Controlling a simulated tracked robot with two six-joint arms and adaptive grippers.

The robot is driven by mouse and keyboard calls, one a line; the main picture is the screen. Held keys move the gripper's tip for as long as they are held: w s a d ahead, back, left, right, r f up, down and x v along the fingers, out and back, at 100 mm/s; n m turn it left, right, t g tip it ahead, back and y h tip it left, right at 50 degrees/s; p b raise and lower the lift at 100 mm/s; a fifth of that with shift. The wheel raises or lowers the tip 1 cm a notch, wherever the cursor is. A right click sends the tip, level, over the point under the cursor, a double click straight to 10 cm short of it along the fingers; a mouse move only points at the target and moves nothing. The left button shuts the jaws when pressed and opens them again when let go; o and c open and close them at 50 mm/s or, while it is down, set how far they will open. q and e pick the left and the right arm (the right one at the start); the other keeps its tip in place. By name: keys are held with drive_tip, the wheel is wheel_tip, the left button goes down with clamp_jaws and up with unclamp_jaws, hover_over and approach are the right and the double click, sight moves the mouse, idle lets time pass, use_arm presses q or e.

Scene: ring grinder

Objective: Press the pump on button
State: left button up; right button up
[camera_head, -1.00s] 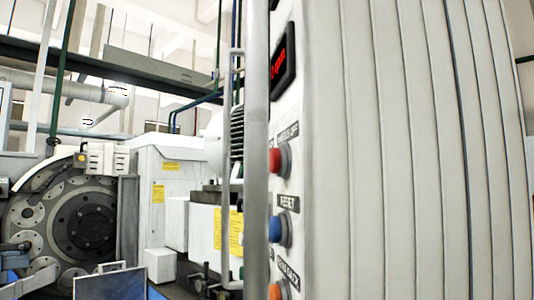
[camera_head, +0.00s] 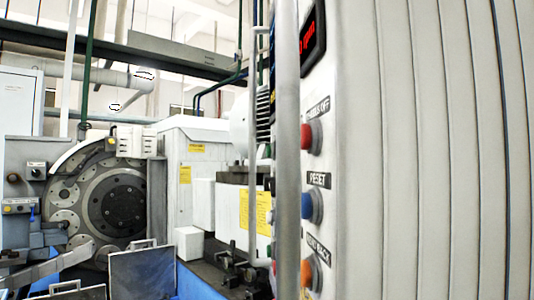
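A control panel (camera_head: 319,85) faces left on the side of a large pale cabinet and is seen at a steep angle. It carries a red button (camera_head: 310,138) under a label that seems to read "WHEELS OFF", a blue button (camera_head: 311,206) under "RESET", and an orange button (camera_head: 310,273) under a partly readable label. A vertical grey bar (camera_head: 287,150) stands in front of the panel and hides its left part, where only slivers of other buttons show. I cannot make out a pump on label. Neither gripper is in view.
The ribbed pale cabinet side (camera_head: 430,150) fills the right. A large round grinding wheel (camera_head: 118,205) and a white housing (camera_head: 190,150) stand at the left and middle. Grey boxes with handles (camera_head: 142,274) are low at the front left. A red-digit display (camera_head: 313,36) sits above the buttons.

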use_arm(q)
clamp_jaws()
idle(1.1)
